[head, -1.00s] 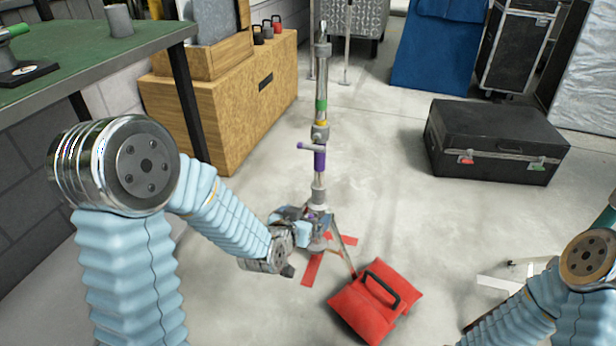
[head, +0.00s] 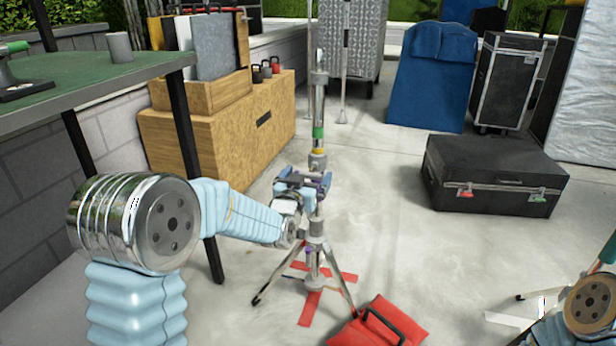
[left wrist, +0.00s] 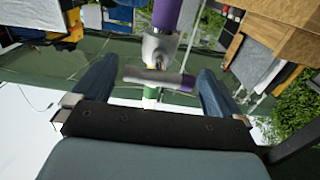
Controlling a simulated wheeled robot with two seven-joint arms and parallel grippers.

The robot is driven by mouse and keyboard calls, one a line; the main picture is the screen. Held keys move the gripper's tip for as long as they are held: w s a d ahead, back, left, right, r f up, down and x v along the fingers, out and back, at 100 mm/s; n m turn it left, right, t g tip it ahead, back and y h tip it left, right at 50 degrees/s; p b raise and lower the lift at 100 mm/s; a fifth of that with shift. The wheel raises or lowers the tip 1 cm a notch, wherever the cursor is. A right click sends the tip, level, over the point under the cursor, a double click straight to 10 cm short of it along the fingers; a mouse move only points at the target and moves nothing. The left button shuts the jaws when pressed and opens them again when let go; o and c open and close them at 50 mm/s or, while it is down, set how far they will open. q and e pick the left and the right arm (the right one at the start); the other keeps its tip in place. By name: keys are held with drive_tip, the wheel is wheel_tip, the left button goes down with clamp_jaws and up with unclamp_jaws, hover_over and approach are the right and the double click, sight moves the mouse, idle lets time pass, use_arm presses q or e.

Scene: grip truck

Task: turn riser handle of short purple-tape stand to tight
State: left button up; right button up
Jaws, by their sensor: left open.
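The stand (head: 317,228) stands upright on its tripod legs, with green and yellow bands on its upper tube. Its purple tape (left wrist: 167,14) shows in the left wrist view, beside a grey collar. The riser handle (left wrist: 158,77), a grey bar with a purple end, sticks out from that collar. My left gripper (head: 308,186) is at the stand's middle and covers the handle in the head view. In the left wrist view my left gripper (left wrist: 155,92) is open, with the handle between its fingers and gaps on both sides. My right gripper is out of view.
A green-topped table (head: 90,80) and wooden crate (head: 225,130) are at left. A black case (head: 490,175) lies at right. The floor between stand and case is clear.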

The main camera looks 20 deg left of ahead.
use_arm(q)
drive_tip(key=shift+w, duration=0.45)
drive_tip(key=shift+c, duration=0.3)
drive_tip(key=c, duration=0.9)
drive_tip(key=shift+c, duration=0.2)
